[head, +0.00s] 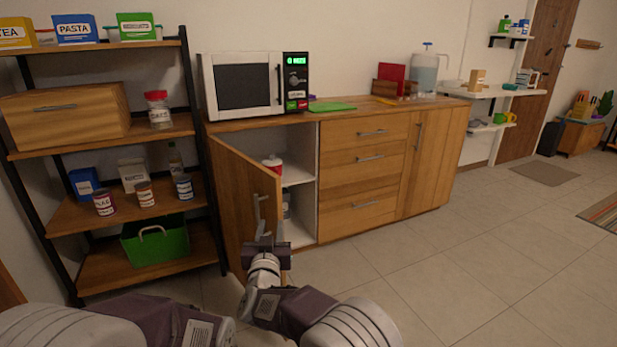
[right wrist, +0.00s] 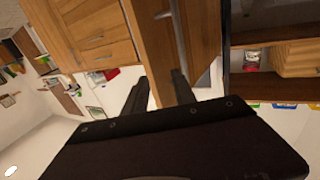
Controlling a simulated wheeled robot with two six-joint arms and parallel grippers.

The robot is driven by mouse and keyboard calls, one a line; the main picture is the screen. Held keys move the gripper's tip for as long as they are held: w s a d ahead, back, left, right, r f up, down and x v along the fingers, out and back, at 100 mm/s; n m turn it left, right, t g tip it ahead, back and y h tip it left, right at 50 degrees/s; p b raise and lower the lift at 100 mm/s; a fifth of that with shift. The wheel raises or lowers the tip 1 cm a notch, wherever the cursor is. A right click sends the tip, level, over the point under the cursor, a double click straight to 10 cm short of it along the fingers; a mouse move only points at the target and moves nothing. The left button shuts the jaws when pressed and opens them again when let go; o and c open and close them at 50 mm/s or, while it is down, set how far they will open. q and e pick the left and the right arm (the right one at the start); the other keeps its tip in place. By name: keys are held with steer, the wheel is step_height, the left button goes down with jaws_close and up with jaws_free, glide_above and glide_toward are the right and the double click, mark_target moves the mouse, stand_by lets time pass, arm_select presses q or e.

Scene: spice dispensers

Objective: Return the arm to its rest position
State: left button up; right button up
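My right gripper (head: 264,238) is low in front of the open cabinet door (head: 237,205), close to its grey handle (head: 257,208). A link of my left arm crosses the bottom left of the head view. My left gripper is out of view.
The door stands swung out from the wooden cabinet (head: 361,180), showing a red-and-white bottle (head: 272,164) on its inner shelf. A shelf rack (head: 62,215) with cans and boxes stands close at the left. Open tiled floor (head: 450,270) lies to the right.

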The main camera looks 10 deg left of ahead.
steer(key=w+d+r+m+t+h+p, duration=0.1)
steer(key=w+d+r+m+h+p, duration=0.2)
steer(key=d+r, duration=0.75)
steer(key=d+r+n+g+h+p, duration=0.1)
steer(key=d+g, duration=0.1)
steer(key=d, duration=1.5)
steer(key=s+d+f+n+g+y+p, duration=0.1)
steer(key=s+d+f+g+p, duration=0.1)
steer(key=s+d+f+g, duration=0.6)
steer(key=s+a+f+g+y, duration=0.1)
steer(key=s+f+g, duration=0.2)
steer(key=s+f, duration=0.7)
steer(key=s+f+g, duration=0.4)
steer(key=s+f, duration=0.2)
steer(key=s, duration=0.9)
step_height(320, 180, up, 37)
steer(key=s+p, duration=0.1)
steer(key=p, duration=3.6)
steer(key=shift+s+r+g, duration=0.2)
steer(key=shift+s+g, duration=0.2)
